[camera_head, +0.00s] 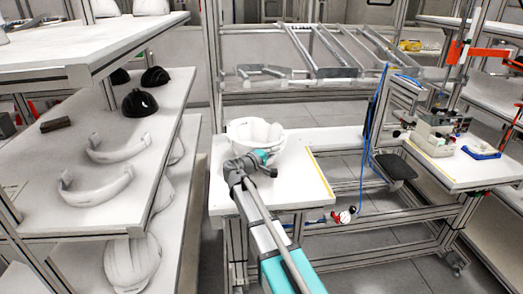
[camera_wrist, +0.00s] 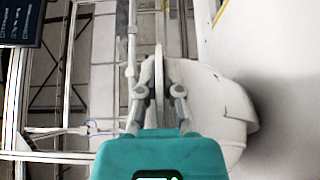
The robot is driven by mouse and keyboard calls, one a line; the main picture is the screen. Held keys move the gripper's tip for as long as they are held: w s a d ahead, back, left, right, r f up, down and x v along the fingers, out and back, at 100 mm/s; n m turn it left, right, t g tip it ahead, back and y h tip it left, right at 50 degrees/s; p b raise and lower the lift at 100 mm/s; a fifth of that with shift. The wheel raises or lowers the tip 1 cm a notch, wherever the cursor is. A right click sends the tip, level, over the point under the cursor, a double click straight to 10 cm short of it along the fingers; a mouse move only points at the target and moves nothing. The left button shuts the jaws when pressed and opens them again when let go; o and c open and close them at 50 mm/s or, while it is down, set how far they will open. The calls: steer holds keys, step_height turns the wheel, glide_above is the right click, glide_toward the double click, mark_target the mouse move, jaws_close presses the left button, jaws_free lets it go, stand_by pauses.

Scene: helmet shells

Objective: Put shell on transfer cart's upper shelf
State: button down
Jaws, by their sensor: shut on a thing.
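A white helmet shell (camera_head: 278,146) is at the worktable's far left part, open side up. My gripper (camera_head: 255,160) is at its near side and is shut on its rim. In the wrist view, the fingers (camera_wrist: 160,92) pinch the thin wall of the shell (camera_wrist: 205,85), and its rounded body extends right. The shell's shadow falls on the white tabletop; I cannot tell whether it touches it. A multi-level unit with white shelves stands at left; its upper shelf (camera_head: 95,45) carries white shells at the back. I cannot tell for certain whether this is the transfer cart.
The left unit's middle shelf (camera_head: 75,150) holds black shells and curved white pieces; white shells (camera_head: 132,262) sit below. The worktable (camera_head: 305,190) is clear right of the shell. A blue cable (camera_head: 373,115) hangs beyond it. A bench with a small machine (camera_head: 440,125) stands right.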

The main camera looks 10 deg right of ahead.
steer(key=shift+r, duration=0.15)
step_height(320, 180, up, 3)
steer(key=p, duration=0.3)
steer(key=s+a+r+p, duration=0.4)
steer(key=s+r+p, duration=0.5)
steer(key=s, duration=0.4)
steer(key=shift+s+r+p, duration=0.2)
steer(key=shift+r+p, duration=0.15)
steer(key=shift+p, duration=0.15)
steer(key=shift+s, duration=0.1)
stand_by(0.6)
